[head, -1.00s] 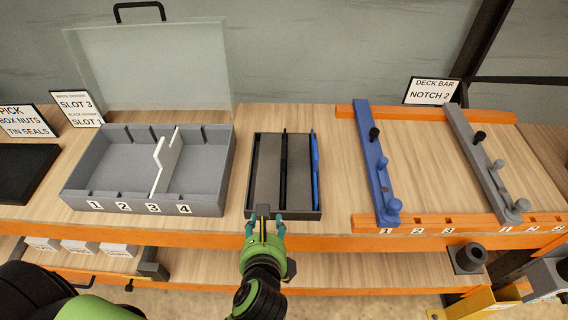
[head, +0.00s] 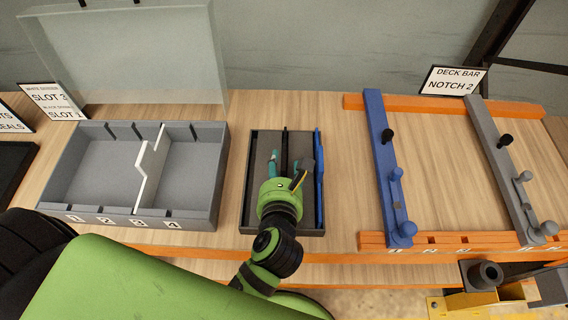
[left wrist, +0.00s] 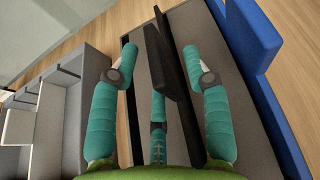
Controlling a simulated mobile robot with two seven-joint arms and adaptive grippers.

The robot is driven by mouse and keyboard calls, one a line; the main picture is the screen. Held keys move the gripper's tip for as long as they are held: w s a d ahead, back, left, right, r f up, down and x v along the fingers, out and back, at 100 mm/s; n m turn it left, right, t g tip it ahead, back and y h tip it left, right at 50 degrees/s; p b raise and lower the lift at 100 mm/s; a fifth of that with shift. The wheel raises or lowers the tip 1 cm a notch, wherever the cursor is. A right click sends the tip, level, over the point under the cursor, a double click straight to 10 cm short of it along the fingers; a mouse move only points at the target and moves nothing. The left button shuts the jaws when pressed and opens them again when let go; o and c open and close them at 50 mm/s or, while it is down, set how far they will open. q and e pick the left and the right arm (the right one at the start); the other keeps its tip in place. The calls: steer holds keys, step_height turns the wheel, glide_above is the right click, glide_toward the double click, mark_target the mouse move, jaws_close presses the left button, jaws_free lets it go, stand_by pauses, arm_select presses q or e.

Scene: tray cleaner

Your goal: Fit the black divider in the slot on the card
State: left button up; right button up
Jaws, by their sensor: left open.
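The black divider (head: 285,142) stands on edge in a dark shallow tray (head: 246,190), partly hidden by my left gripper (head: 289,162). In the left wrist view the divider (left wrist: 165,55) lies between the spread teal fingers of the gripper (left wrist: 159,62), with gaps showing beside it; the gripper is open. The card (head: 50,100) gives SLOT 3 for the white divider and SLOT 1 for the black one. The grey box (head: 180,213) has slots numbered 1 to 4 along its front. The white divider (head: 150,170) stands in it at slot 3. My right gripper is not in view.
A blue divider (head: 319,180) stands along the tray's right side, close to my left gripper. The box's clear lid (head: 130,50) is raised behind it. Blue (head: 377,135) and grey (head: 492,145) bars lie across orange rails at right. Bare wood lies between tray and rails.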

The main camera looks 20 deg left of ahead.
arm_select(q)
steer(key=shift+w+a+r+p, duration=0.1)
steer(key=shift+w+a+p, duration=0.15)
steer(key=shift+w, duration=0.3)
steer(key=shift+w+a+p, duration=0.1)
steer(key=shift+w+p, duration=0.1)
steer(key=shift+w, duration=0.3)
steer(key=shift+x, duration=1.25)
steer(key=shift+w+a+f, duration=0.1)
steer(key=shift+w+f, duration=0.05)
steer(key=shift+f, duration=0.05)
jaws_close()
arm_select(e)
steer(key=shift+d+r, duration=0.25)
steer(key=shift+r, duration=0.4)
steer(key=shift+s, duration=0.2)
